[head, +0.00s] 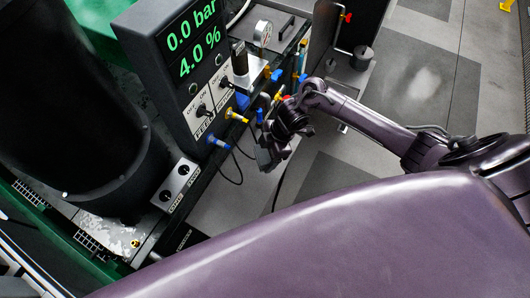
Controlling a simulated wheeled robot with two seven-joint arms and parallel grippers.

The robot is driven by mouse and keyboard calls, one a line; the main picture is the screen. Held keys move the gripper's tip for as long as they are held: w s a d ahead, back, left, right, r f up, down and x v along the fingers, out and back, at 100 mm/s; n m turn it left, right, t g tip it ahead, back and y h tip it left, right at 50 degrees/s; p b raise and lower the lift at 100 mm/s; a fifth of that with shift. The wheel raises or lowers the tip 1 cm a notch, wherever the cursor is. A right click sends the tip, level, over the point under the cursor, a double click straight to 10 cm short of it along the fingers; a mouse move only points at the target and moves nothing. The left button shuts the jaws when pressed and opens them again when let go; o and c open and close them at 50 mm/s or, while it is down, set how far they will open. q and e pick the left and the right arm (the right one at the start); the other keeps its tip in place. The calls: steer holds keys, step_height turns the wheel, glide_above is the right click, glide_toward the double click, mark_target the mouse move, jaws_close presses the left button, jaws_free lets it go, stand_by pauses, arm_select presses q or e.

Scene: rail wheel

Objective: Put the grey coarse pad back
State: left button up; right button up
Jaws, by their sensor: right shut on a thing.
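My right gripper (270,148) reaches in from the right and points down, in front of the panel's hose fittings. It is shut on a small grey block (265,158), which looks like the grey coarse pad. The block is small and partly hidden by the fingers, so its surface texture cannot be made out. It is held in the air, apart from the panel. My left gripper is not in view.
A dark control box (180,55) shows "0.0 bar" and "4.0 %". Left of my gripper are blue and yellow fittings (218,142) with a hanging black cable. A small box with two dark round spots (175,184) sits lower left.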

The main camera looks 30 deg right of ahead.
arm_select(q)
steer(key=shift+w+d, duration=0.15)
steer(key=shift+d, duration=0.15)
